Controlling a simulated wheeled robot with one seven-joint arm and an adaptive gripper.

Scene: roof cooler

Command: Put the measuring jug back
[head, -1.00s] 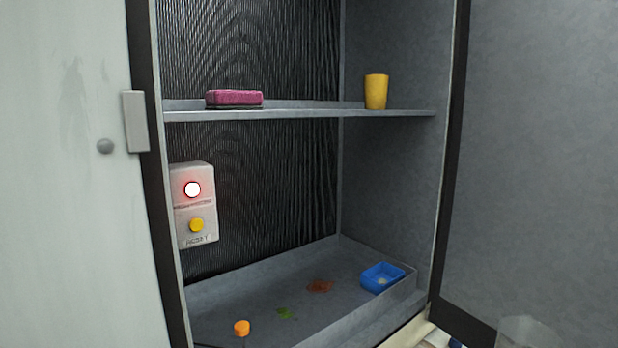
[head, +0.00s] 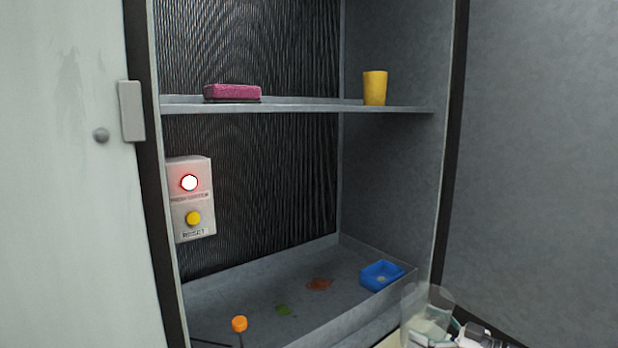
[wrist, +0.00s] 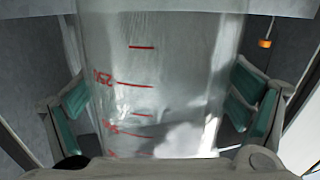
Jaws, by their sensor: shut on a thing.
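The measuring jug (head: 428,303) is clear with red volume marks. In the head view it is at the lower right, in front of the cabinet's front edge. My gripper (head: 440,328) is shut on it and partly cut off by the bottom of the picture. In the wrist view the jug (wrist: 160,85) fills the middle, with the green-padded fingers of my gripper (wrist: 160,105) on either side. Its marks read upside down there. The jug's base is hard to make out.
The upper shelf (head: 300,109) holds a pink sponge-like block (head: 232,92) and a yellow cup (head: 375,88). The floor tray (head: 235,290) has a raised rim, a blue dish (head: 381,275), an orange-topped stick (head: 239,324) and two stains or leaves. A switch box (head: 190,200) with a lit lamp is at left.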

